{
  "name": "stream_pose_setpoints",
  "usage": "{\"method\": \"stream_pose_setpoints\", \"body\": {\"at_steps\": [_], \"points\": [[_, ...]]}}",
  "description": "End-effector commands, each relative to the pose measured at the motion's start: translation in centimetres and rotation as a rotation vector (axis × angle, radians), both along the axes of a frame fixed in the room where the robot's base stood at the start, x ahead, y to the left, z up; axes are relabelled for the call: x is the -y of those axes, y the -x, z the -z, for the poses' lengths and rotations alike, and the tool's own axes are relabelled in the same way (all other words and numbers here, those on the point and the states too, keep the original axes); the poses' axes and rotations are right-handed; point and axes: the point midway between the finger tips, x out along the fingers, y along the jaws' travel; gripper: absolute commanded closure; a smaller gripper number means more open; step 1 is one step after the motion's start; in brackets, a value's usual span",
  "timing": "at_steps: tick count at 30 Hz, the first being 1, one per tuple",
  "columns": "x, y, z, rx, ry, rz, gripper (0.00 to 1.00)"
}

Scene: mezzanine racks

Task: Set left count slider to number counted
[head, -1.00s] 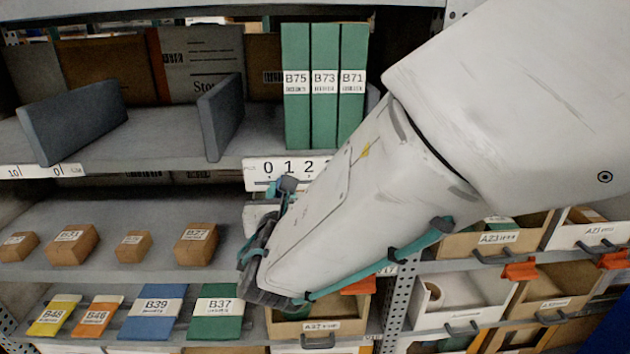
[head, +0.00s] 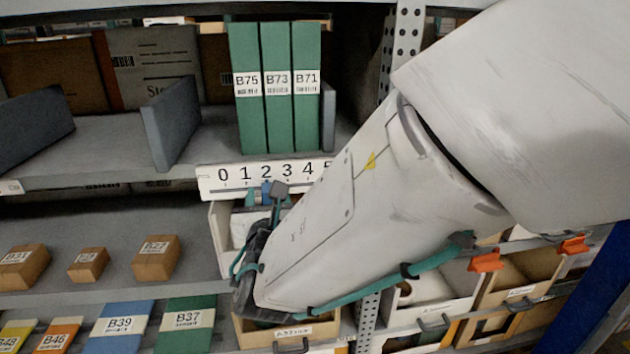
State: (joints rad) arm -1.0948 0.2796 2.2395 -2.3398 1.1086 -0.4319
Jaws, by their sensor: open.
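The count scale (head: 238,180) is a white strip on the shelf edge. It shows 0, 1, 2, 3, 4 and part of a 5, with its right end hidden by my arm. Above it stand three green binders, labelled B75 (head: 246,115), B73 (head: 276,115) and B71 (head: 306,115). My gripper (head: 272,192) is just below the strip, under about the 2 and 3. It is open and appears to hold nothing. A small blue piece shows beside the fingertips under the strip; I cannot tell whether it is the slider's knob.
Grey dividers (head: 171,120) stand left of the binders. Small cartons (head: 156,258) and coloured packets (head: 122,325) lie on lower shelves. A white bin (head: 222,238) sits behind my gripper. Open bins and a perforated rack post (head: 400,50) are at the right.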

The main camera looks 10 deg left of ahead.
Motion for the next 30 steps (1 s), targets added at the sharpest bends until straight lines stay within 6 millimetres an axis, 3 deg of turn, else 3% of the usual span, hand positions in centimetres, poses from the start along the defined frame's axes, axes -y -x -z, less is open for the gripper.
{"method": "stream_pose_setpoints", "body": {"at_steps": [5,16,30], "points": [[0.5,1.5,0.0,0.000,0.000,-0.004,0.56],[2.7,6.7,0.0,0.000,0.000,-0.003,0.56],[3.1,7.2,0.0,-0.009,-0.020,0.004,0.56]]}}
